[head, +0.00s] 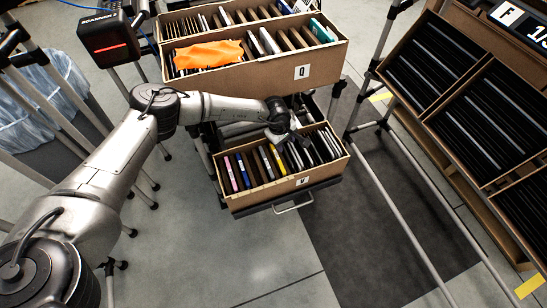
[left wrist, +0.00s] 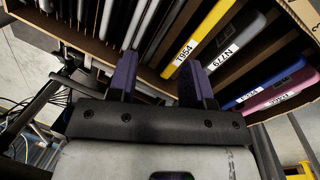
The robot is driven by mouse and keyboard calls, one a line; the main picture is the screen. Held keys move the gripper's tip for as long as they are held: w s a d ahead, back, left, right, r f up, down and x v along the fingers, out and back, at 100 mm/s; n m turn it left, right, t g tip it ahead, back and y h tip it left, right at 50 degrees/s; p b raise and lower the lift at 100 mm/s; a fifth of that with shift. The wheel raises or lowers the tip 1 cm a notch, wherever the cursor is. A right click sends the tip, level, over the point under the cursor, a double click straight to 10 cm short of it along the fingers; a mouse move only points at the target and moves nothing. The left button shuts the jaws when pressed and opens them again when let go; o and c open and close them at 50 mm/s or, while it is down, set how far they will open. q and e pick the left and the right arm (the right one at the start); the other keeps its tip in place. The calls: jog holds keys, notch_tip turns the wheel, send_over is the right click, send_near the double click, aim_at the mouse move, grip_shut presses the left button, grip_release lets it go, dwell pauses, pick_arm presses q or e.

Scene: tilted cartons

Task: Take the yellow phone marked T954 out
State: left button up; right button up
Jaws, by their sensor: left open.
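The yellow phone marked T954 (left wrist: 205,35) stands in a slot of the cardboard carton marked V (head: 318,178). Its label is readable in the left wrist view, and its yellow edge also shows in the head view (head: 278,160). My left gripper (head: 286,136) is over the carton's far side. In the left wrist view its two dark fingers (left wrist: 158,76) are apart with nothing between them. The phone's near end shows beyond the fingertips, closer to the right finger. I cannot tell whether they touch. My right gripper is not in view.
A grey phone marked N779 (left wrist: 237,47), a blue phone (left wrist: 270,84) and a pink phone (left wrist: 283,95) stand beside it. Dark items fill slots on the other side. Carton F stands right.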

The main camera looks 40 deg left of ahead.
aim_at(278, 157)
pick_arm(q)
jog(key=s, duration=0.1)
jog(key=s+m+g, duration=0.1)
jog(key=s+m+g+y, duration=0.1)
jog(key=shift+a+f, duration=0.25)
jog(key=shift+f, duration=0.05)
jog(key=shift+a+m, duration=0.1)
jog(key=shift+m, duration=0.4)
jog(key=shift+w+a+f+m+b, duration=0.1)
jog(key=shift+a+f+m+b, duration=0.2)
jog(key=shift+f+b, duration=0.1)
jog(key=shift+f, duration=0.45)
jog(key=shift+d+f+b, duration=0.25)
jog(key=shift+f+b, duration=0.15)
jog(key=shift+f, duration=0.4)
notch_tip(278, 157, down, 4)
jog(key=b, duration=0.3)
jog(key=shift+w+r, duration=0.1)
jog(key=shift+w, duration=0.05)
jog(key=shift+d+f+b, duration=0.1)
jog(key=shift+f+b, duration=0.1)
jog(key=shift+b, duration=0.1)
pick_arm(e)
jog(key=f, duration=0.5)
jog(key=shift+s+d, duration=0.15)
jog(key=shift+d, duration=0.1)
